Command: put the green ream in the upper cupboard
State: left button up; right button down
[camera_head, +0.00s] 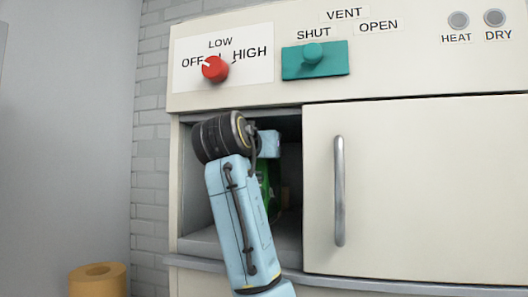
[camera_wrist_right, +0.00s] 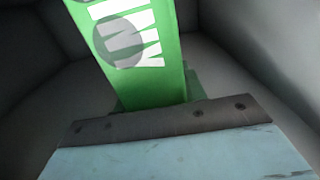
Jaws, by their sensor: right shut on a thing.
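The green ream (camera_wrist_right: 130,50) has white lettering and a grey disc on its face. In the wrist view it stands beyond the edge of my right gripper (camera_wrist_right: 160,118), which is shut on it. In the head view only a strip of the ream (camera_head: 272,182) shows behind my arm, inside the open left part of the upper cupboard (camera_head: 288,236). My right gripper (camera_head: 268,145) is inside the opening, with its fingertips hidden. I cannot tell whether the ream touches the cupboard floor. My left gripper is not in view.
A cream door (camera_head: 420,190) with a vertical metal handle (camera_head: 339,190) covers the cupboard's right part. Above are a red knob (camera_head: 215,68) and a teal vent slider (camera_head: 314,60). A tan roll (camera_head: 97,281) stands at lower left. A grey ledge (camera_head: 400,285) runs below.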

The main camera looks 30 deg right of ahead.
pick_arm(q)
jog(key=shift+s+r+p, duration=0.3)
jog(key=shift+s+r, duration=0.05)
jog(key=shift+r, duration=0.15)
pick_arm(e)
jog(key=shift+w+d+f, duration=0.25)
jog(key=shift+d+f, duration=0.15)
jog(key=shift+f, duration=0.2)
jog(key=shift+f, duration=0.15)
jog(key=c, duration=1.2)
grip_release()
jog(key=shift+d+f, duration=0.1)
jog(key=shift+f, duration=0.05)
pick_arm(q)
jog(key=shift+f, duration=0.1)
pick_arm(e)
jog(key=o, duration=0.4)
